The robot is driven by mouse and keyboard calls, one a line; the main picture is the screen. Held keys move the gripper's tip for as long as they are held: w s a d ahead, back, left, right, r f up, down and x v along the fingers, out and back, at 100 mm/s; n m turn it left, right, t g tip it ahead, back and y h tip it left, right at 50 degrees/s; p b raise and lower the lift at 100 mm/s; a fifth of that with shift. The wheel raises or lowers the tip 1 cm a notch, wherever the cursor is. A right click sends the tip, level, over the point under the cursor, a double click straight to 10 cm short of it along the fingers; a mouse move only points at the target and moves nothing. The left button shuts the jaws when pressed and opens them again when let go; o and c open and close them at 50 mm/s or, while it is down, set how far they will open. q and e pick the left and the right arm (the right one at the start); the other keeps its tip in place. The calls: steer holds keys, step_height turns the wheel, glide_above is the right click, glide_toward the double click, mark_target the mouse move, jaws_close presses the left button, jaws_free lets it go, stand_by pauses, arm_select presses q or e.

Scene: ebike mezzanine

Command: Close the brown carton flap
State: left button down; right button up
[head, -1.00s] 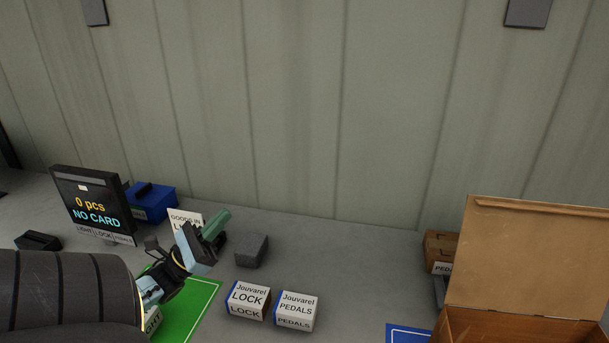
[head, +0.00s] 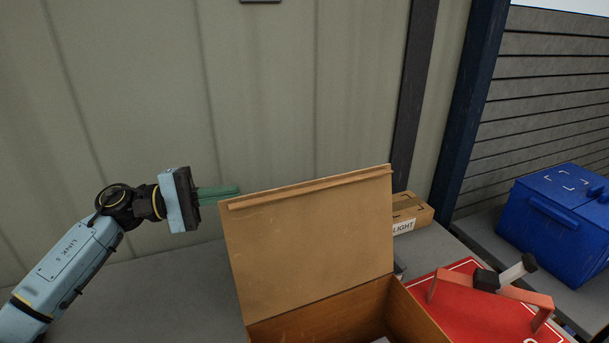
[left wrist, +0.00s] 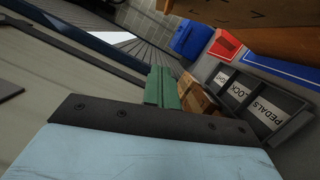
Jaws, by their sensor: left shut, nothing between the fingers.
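The brown carton (head: 409,318) stands at the bottom centre of the head view. Its flap (head: 310,240) is open and stands up, leaning back, with a ridge along its top edge. My left gripper (head: 238,190) is shut and empty, its green fingers just left of and level with the flap's top left corner. I cannot tell whether the fingertips touch the flap or lie behind it. In the left wrist view the green fingers (left wrist: 161,88) are together, and a brown wooden surface (left wrist: 280,42) shows at the top right. My right gripper is not in view.
A small LIGHT carton (head: 410,213) stands behind the flap to the right. A red mat (head: 470,310) bears an orange stand with a black and white tool. A blue box (head: 560,220) is at far right. The grey table left of the carton is clear.

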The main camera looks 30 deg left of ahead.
mark_target(282, 192)
arm_select(q)
steer(key=w+d+p, duration=0.1)
steer(key=d+p, duration=0.1)
steer(key=d, duration=0.1)
steer(key=w+d+r+p, duration=0.1)
steer(key=d+p, duration=0.1)
steer(key=d, duration=0.2)
steer(key=w+d+r+p, duration=0.1)
steer(key=d+p, duration=0.1)
steer(key=d, duration=0.1)
steer(key=shift+d, duration=0.4)
steer(key=shift+s+d, duration=0.1)
steer(key=shift+d, duration=0.05)
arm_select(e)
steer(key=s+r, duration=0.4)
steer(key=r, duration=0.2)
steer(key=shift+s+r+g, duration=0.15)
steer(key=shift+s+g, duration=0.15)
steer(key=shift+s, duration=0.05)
